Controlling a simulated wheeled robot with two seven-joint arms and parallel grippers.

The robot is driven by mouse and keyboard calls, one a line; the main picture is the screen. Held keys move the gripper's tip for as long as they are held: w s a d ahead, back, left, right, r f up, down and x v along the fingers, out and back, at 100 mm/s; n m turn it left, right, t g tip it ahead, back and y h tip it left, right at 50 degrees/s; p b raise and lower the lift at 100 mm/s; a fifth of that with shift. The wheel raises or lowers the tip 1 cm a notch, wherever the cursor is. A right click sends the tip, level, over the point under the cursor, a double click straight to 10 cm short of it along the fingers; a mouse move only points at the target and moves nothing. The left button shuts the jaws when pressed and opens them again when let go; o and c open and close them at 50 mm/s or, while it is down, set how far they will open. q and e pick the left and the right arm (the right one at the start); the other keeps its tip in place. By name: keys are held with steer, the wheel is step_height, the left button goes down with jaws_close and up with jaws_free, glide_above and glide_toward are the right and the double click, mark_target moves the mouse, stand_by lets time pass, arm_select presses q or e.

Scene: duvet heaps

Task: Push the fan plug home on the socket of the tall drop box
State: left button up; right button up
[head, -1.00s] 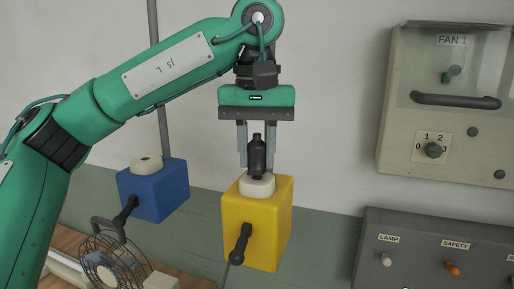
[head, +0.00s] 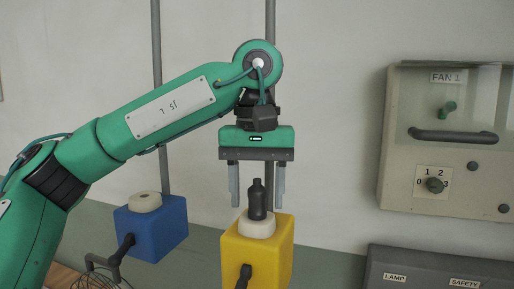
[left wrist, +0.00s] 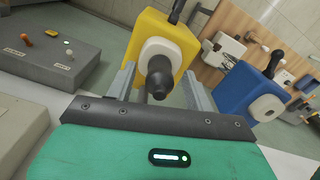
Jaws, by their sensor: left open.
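The yellow drop box (head: 268,262) hangs in the centre of the head view, with a round white socket (head: 240,228) on top. A dark plug (head: 257,204) stands upright on that socket; I cannot tell how deep it sits. My left gripper (head: 256,200) points down over it, open. Its two fingers stand on either side of the plug's upper part, with gaps showing. In the left wrist view the plug (left wrist: 160,78) is between the spread fingers, in front of the white socket and yellow box (left wrist: 158,32). My right gripper is not in view.
A blue box (head: 152,232) with a white socket hangs left of the yellow one. A fan's wire guard (head: 100,279) shows at the lower left. A FAN 1 panel (head: 440,82) with a bar handle is on the right wall, above a grey LAMP and SAFETY console (head: 425,272).

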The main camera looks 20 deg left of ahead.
arm_select(q)
step_height(320, 180, up, 13)
steer(key=p, duration=0.1)
stand_by(0.5)
steer(key=shift+s, duration=0.1)
stand_by(0.4)
